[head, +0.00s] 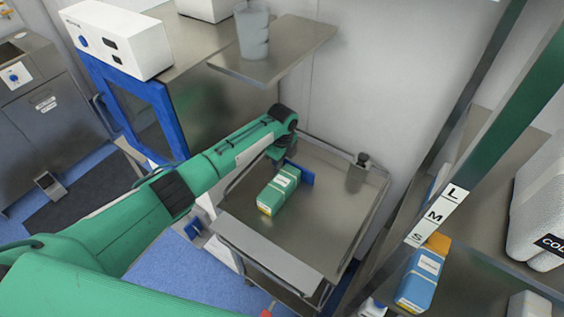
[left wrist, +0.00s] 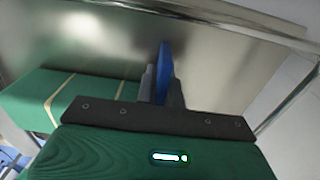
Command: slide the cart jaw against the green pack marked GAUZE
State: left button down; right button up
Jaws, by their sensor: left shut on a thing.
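The green pack (head: 279,190) has a white label and a yellow end. It lies on the metal cart top; its lettering is too small to read. The blue cart jaw (head: 306,174) stands upright just behind the pack's far end. I cannot tell whether they touch. My left gripper (head: 287,160) is low at that end, partly hidden by its own arm. In the left wrist view its fingers are shut on the blue jaw (left wrist: 165,72), seen edge-on, and the pack (left wrist: 68,99) lies to the left. My right gripper is not in view.
The cart top (head: 315,215) has raised rails and is bare right of the pack. A small metal container (head: 357,173) stands at its far right corner. Shelving with a blue pack (head: 418,280) rises on the right. A steel shelf (head: 285,60) with a clear cup overhangs behind.

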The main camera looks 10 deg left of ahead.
pick_arm(q)
jog(key=shift+s+p, duration=0.1)
jog(key=shift+p, duration=0.25)
jog(key=c, duration=1.5)
grip_release()
jog(key=shift+r, duration=0.1)
notch_tip(320, 180, up, 12)
jog(key=b, duration=0.3)
jog(key=shift+r, duration=0.85)
jog(key=shift+f, duration=0.1)
